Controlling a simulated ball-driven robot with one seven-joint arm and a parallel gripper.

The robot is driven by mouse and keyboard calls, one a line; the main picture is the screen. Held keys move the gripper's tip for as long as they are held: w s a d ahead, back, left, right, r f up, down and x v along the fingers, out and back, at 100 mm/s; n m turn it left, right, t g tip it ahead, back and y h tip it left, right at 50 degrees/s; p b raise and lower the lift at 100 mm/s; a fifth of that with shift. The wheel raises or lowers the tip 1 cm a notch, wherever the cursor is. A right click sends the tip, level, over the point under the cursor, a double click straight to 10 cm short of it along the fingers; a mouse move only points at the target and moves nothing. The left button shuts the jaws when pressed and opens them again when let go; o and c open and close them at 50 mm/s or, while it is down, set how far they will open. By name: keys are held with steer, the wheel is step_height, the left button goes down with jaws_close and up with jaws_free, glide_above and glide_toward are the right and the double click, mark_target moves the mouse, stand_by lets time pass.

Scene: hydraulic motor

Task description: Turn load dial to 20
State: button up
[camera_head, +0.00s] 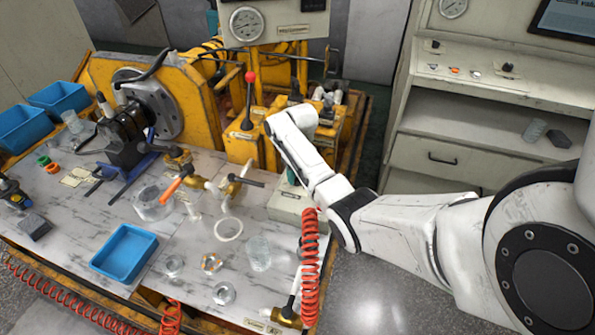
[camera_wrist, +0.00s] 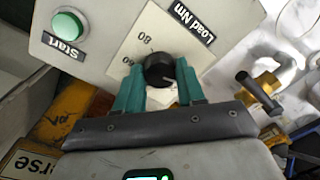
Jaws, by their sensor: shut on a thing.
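The load dial (camera_wrist: 157,77) is a round black knob with a white pointer line. It sits on a pale scale plate (camera_wrist: 128,45) labelled "Load Nm". A number that looks like 80 shows beside the knob; the rest of the scale is mostly hidden, so I cannot tell the setting. My gripper (camera_wrist: 160,68) has its two teal fingers on either side of the knob, shut on it. In the head view, my arm reaches down to the grey control box (camera_head: 287,206), and the knob is hidden there.
A green Start button (camera_wrist: 68,25) is on the same panel. A brass valve with a dark handle (camera_head: 243,178) stands left of the box. A red coiled hose (camera_head: 310,265) hangs in front of it. A blue tray (camera_head: 125,252) and glass parts lie on the marble bench.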

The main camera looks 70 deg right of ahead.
steer(key=m+p, duration=0.2)
steer(key=m, duration=0.2)
steer(key=shift+w+r+m, duration=0.1)
steer(key=shift+r+m, duration=0.05)
steer(key=shift+m, duration=0.15)
steer(key=shift+m+p, duration=0.45)
steer(key=shift+m, duration=1.55)
steer(key=o, duration=1)
steer(key=shift+o, duration=0.2)
step_height(320, 180, up, 11)
steer(key=shift+s+f, duration=0.2)
steer(key=shift+s, duration=0.15)
